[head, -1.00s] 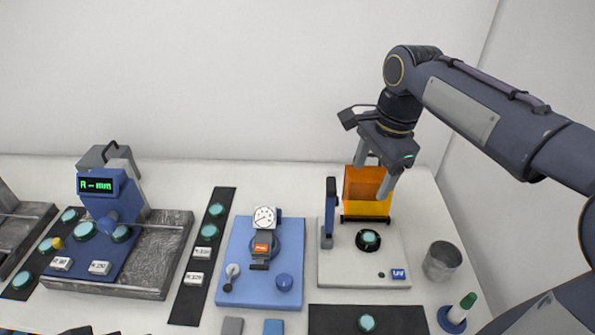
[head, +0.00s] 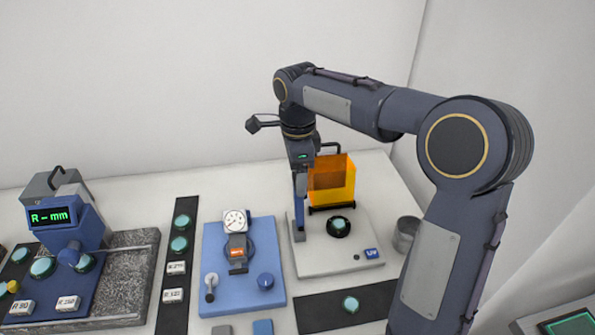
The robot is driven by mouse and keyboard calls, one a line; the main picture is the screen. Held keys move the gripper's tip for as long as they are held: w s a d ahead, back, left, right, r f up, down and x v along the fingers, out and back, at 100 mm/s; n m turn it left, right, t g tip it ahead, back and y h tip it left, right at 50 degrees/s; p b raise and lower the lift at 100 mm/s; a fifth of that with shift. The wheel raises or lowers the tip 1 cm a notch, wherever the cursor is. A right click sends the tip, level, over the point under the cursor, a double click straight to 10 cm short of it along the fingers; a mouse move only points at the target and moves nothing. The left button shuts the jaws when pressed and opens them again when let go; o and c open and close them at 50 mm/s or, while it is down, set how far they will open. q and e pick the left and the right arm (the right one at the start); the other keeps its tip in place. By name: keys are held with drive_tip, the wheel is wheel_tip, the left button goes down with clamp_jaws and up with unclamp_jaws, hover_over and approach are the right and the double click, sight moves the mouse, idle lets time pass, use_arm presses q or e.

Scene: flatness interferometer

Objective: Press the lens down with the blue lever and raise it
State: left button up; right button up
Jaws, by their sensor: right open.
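A teal lens-like disc (head: 340,223) sits in a black ring on the pale plate (head: 325,258) with the UV label. An upright blue post (head: 299,205) stands on a grey foot at the plate's left side. An orange shield (head: 332,178) stands behind the disc. My right gripper (head: 300,172) is open, pointing down over the post's top. Its fingers overlap the post, and I cannot tell whether they touch it. My left gripper is out of view.
A dial gauge (head: 235,221) stands on the blue plate, left of the UV plate. A grey cup (head: 405,233) is right of the UV plate, partly behind my right arm. A dark mat (head: 322,312) with a teal disc (head: 350,304) lies in front.

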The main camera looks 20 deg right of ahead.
drive_tip(key=shift+f, duration=0.15)
drive_tip(key=c, duration=1.4)
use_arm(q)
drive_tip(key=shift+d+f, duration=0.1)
use_arm(e)
drive_tip(key=shift+d, duration=0.1)
